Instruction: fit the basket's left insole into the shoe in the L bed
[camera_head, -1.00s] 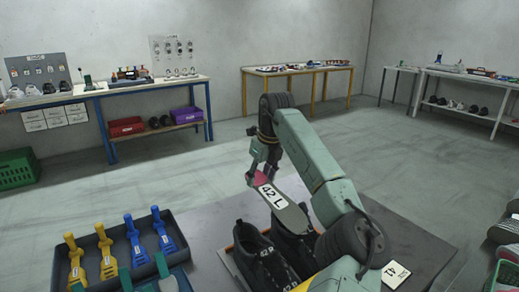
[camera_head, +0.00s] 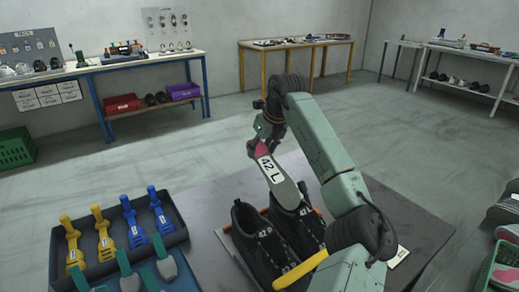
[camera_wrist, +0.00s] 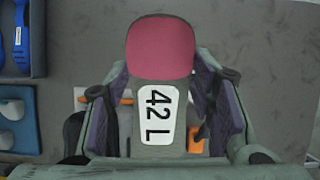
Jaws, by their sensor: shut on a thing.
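My gripper (camera_head: 262,137) is shut on the grey insole marked 42 L (camera_head: 283,185). The insole slants down, pink heel end up beside the jaws, grey toe end low at the opening of the right-hand black shoe (camera_head: 312,232); I cannot tell whether it touches or enters. In the wrist view the insole (camera_wrist: 160,50) lies between the two finger linkages. A second black shoe (camera_head: 248,222) stands to the left. The green basket (camera_head: 487,272) is cut off at the right edge.
Both shoes stand on a dark tabletop (camera_head: 208,212), with a yellow bar (camera_head: 300,270) in front of them. A dark tray (camera_head: 88,262) with yellow and blue tools is at the left. Dark grey soles or shoes (camera_head: 505,212) sit at the right edge. Wall benches are far behind.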

